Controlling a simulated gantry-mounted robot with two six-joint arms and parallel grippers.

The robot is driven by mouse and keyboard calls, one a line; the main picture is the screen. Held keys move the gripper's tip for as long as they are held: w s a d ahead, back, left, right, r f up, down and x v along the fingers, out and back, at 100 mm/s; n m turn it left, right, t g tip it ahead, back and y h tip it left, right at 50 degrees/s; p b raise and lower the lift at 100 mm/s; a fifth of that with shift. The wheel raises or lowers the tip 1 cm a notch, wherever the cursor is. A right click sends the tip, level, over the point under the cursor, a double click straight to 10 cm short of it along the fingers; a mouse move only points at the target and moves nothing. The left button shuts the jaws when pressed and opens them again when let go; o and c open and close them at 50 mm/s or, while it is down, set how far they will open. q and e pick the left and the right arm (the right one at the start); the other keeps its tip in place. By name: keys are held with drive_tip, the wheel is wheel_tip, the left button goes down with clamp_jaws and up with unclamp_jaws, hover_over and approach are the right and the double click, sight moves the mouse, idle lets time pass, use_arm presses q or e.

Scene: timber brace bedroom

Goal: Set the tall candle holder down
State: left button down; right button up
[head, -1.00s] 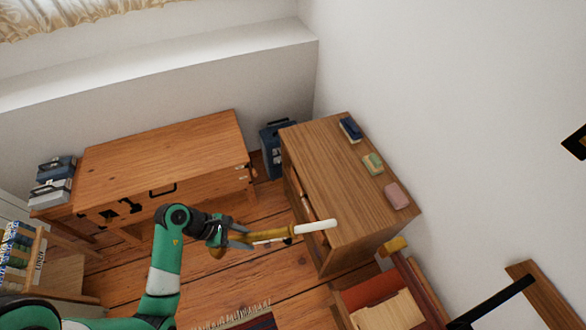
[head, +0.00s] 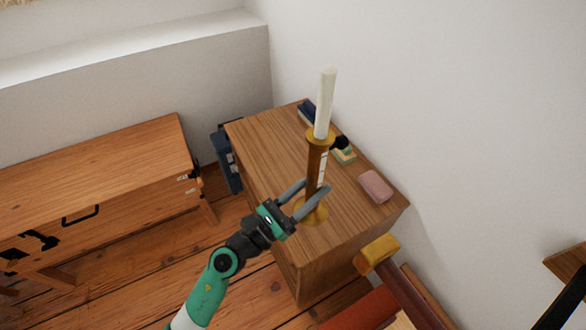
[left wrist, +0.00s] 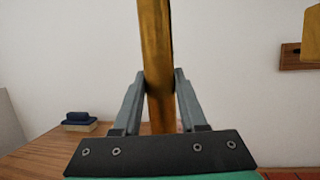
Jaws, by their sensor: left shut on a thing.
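The tall candle holder (head: 316,165) is brass-coloured with a white candle (head: 325,100) in its top. It stands close to upright, with its round base at or just above the front part of the wooden cabinet top (head: 265,140); I cannot tell whether it touches. My left gripper (head: 309,192) is shut around its stem, low down near the base. The left wrist view shows the stem (left wrist: 157,65) between both fingers, with the base hidden. My right gripper is not in view.
A dark blue item (head: 306,114), a green and yellow block (head: 344,153) and a pink block (head: 376,186) lie along the cabinet's wall side. A yellow-headed mallet-like thing (head: 378,254) rises near the front right corner. A wooden chest (head: 100,185) stands left.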

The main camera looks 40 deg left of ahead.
use_arm(q)
drive_tip(key=w+a+f+b, duration=0.6)
drive_tip(key=a+f+b, duration=0.3)
drive_tip(key=a+b, duration=0.1)
drive_tip(key=shift+w+a, duration=0.2)
drive_tip(key=shift+a, duration=0.55)
drive_tip(key=f+b, duration=0.2)
drive_tip(key=f, duration=0.1)
drive_tip(key=f+b, duration=0.1)
drive_tip(key=shift+w+a+f, duration=0.15)
drive_tip(key=shift+w+a, duration=0.05)
drive_tip(key=shift+a, duration=0.15)
drive_tip(key=shift+c, duration=2.2)
unclamp_jaws()
